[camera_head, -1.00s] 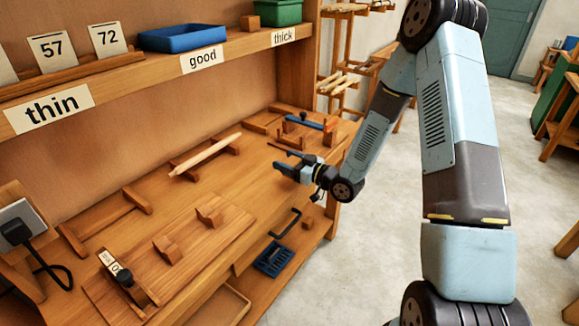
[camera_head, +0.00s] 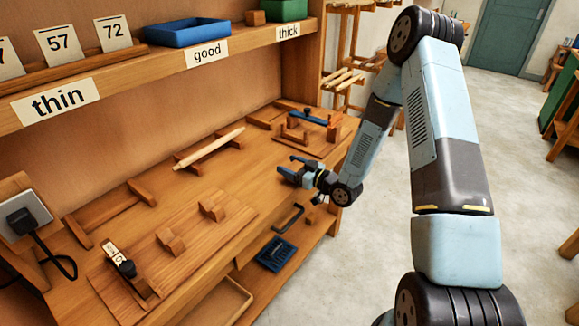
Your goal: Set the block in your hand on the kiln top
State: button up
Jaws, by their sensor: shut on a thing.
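My gripper (camera_head: 288,170) is low over the front edge of the wooden workbench (camera_head: 250,172), right of the pale spindle. Its two dark fingers point left. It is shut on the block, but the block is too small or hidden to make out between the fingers. I see no kiln or kiln top in this view.
A pale spindle (camera_head: 210,147) rests on wooden supports. A jig board (camera_head: 200,235) with small blocks lies at the front. A shelf above holds a blue tray (camera_head: 187,33), a green bin (camera_head: 284,10) and a wooden block (camera_head: 255,18). Open floor (camera_head: 505,190) lies right.

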jog(key=o, duration=1.1)
jog(key=shift+c, duration=0.2)
jog(key=shift+r, duration=0.1)
